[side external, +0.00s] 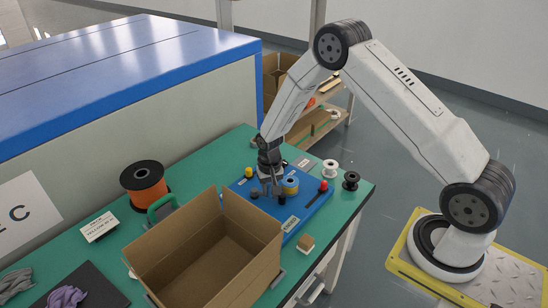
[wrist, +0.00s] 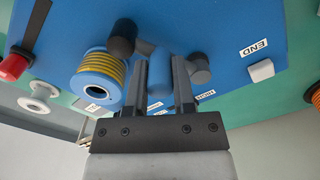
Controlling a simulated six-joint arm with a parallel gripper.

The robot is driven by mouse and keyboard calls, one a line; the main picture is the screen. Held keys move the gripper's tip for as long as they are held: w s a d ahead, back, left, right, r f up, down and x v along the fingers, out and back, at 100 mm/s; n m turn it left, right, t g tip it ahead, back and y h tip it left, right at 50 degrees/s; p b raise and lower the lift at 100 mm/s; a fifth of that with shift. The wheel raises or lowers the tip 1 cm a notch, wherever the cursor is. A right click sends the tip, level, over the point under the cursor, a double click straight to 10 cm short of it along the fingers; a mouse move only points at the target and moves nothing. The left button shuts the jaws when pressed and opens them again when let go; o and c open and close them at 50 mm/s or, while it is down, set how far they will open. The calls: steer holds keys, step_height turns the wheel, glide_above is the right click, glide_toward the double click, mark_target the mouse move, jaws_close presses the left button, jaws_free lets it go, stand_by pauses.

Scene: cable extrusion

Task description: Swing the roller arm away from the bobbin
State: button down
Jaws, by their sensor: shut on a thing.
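The blue bobbin wound with yellow cable (wrist: 100,72) sits on the blue board, left of my gripper in the wrist view; it also shows in the side view (side external: 290,186). My gripper (wrist: 160,75) is down at the board and shut on a part of the roller arm, a blue round piece (wrist: 158,62) between the fingers. A dark grey roller (wrist: 122,38) lies close beside the bobbin. Another grey round piece (wrist: 198,68) is right of the fingers. In the side view my gripper (side external: 271,188) stands just left of the bobbin and hides most of the roller arm.
An open cardboard box (side external: 205,250) stands in front of the board. An orange cable spool (side external: 144,183) is behind it. A red knob (side external: 323,185) is on the board's right side.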

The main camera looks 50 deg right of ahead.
steer(key=a+m, duration=0.1)
steer(key=m, duration=0.1)
steer(key=a+m, duration=0.1)
steer(key=m, duration=0.1)
steer(key=shift+s, duration=0.2)
steer(key=shift+w+a+m, duration=0.1)
steer(key=shift+a+m, duration=0.4)
steer(key=shift+m, duration=0.7)
steer(key=shift+w+a+m, duration=0.1)
steer(key=shift+a+m, duration=0.4)
steer(key=shift+m, duration=0.7)
steer(key=shift+c, duration=2.2)
jaws_free()
steer(key=shift+r, duration=0.15)
step_height(320, 180, up, 8)
steer(key=shift+f, duration=0.2)
steer(key=shift+r, duration=0.1)
